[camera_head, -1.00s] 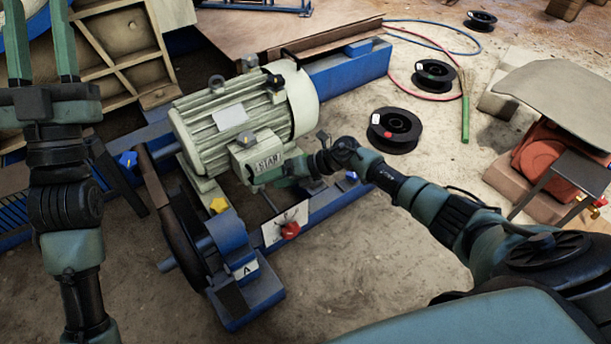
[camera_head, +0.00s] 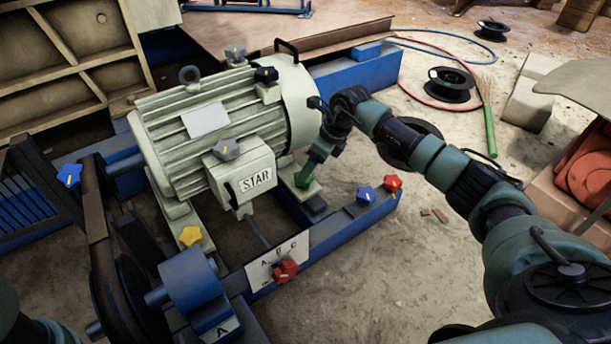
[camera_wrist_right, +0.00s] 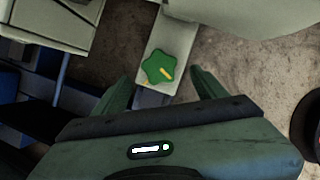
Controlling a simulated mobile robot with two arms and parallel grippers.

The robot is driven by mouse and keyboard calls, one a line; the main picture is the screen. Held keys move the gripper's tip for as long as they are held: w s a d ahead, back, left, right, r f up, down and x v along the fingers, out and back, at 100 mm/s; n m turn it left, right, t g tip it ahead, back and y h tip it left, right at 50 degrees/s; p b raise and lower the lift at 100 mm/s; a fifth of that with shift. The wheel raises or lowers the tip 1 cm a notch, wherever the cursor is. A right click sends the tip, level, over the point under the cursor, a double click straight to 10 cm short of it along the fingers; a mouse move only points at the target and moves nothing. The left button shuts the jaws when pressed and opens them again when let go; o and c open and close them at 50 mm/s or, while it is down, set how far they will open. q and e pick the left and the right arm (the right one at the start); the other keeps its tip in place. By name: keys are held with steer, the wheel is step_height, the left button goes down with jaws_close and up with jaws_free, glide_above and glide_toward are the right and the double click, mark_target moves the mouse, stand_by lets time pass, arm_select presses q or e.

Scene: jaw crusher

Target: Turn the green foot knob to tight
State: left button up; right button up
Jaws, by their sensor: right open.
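The green foot knob (camera_wrist_right: 158,68) is star-shaped with a yellow pointer stripe and sits on the pale motor foot (camera_wrist_right: 155,98). In the wrist view the stripe points to the lower right. In the head view the knob (camera_head: 303,179) is partly covered at the motor's right front foot. My right gripper (camera_wrist_right: 161,84) is open and empty, its two green fingers on either side of the foot, just short of the knob in the picture. I cannot tell whether they touch anything. My left gripper is out of view.
The motor (camera_head: 215,125) stands beside the knob, with its STAR box (camera_head: 240,170) to the left. Blue (camera_head: 366,196), red (camera_head: 393,182) and yellow (camera_head: 190,236) knobs sit nearby. A red knob (camera_head: 285,270) is on the A-B-C plate.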

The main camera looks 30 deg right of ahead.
steer(key=b+x, duration=0.3)
steer(key=x, duration=0.2)
steer(key=shift+f, duration=0.2)
steer(key=shift+w, duration=0.1)
steer(key=c, duration=1.4)
steer(key=shift+o, duration=0.2)
steer(key=shift+r, duration=0.1)
